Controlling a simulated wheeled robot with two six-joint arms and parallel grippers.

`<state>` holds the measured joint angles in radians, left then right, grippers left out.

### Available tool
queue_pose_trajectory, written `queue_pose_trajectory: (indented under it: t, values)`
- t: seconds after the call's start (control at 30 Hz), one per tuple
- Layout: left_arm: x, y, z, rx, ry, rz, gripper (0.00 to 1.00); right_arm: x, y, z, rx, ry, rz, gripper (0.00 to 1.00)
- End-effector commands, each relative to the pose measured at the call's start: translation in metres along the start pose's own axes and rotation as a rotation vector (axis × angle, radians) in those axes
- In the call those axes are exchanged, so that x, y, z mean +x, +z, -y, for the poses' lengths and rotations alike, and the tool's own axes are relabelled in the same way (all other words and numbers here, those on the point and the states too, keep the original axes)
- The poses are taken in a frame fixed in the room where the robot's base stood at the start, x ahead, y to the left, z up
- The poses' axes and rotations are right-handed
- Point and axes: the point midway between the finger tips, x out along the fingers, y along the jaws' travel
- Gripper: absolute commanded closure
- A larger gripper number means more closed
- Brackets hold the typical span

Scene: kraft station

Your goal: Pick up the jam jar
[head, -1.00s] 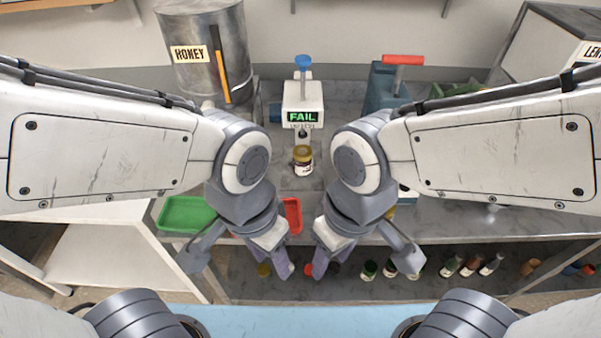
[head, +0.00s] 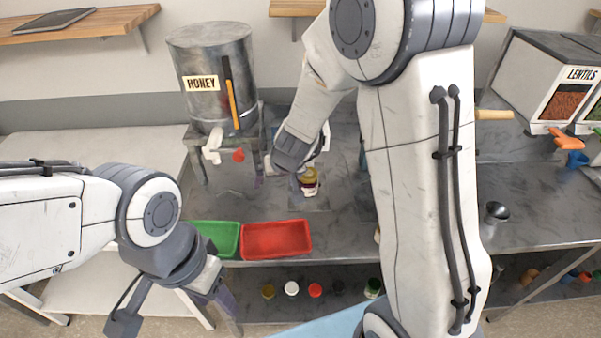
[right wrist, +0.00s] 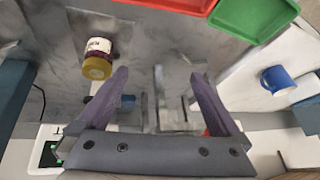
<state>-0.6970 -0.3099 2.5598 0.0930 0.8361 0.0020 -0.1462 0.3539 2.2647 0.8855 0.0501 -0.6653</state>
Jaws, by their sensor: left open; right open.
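The jam jar (head: 309,187), with a gold lid and a dark label band, stands on the grey counter. It also shows in the right wrist view (right wrist: 98,52), left of the fingers. My right gripper (right wrist: 160,75) is open and empty; the jar is outside its left finger, not between the fingers. In the head view the right gripper is just left of the jar, its fingers partly hidden by its wrist. My left gripper (head: 222,297) is open, low in front of the counter, away from the jar.
A green tray (head: 215,237) and a red tray (head: 277,240) lie at the counter's front edge. A honey drum (head: 212,80) stands behind left. A lentils dispenser (head: 545,85) is at the right. A blue mug (right wrist: 277,79) shows in the wrist view.

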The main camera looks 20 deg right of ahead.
Motion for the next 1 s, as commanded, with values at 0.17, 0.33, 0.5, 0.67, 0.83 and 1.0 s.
queue_pose_trajectory:
  t: [0.17, 0.33, 0.5, 0.67, 0.83, 1.0]
  values:
    - [-0.005, 0.0, 0.0, 0.0, 0.0, 0.0, 0.5, 0.033, -0.02, -0.085, 0.131, 0.19, -0.054, 0.0]
    - [0.001, 0.0, 0.0, 0.0, 0.0, 0.0, 0.5, 0.049, -0.021, -0.108, 0.158, 0.244, -0.063, 0.0]
    - [0.016, 0.001, 0.001, 0.0, 0.0, 0.0, 0.5, 0.075, -0.02, -0.112, 0.156, 0.241, -0.062, 0.0]
    - [0.023, 0.001, 0.002, 0.001, 0.0, 0.0, 0.5, 0.092, -0.022, -0.116, 0.155, 0.24, -0.062, 0.0]
    - [0.034, 0.002, 0.003, 0.002, 0.0, 0.0, 0.5, 0.115, -0.022, -0.12, 0.154, 0.239, -0.061, 0.0]
    - [0.042, 0.002, 0.003, 0.002, 0.0, 0.0, 0.5, 0.136, -0.024, -0.125, 0.154, 0.239, -0.062, 0.0]
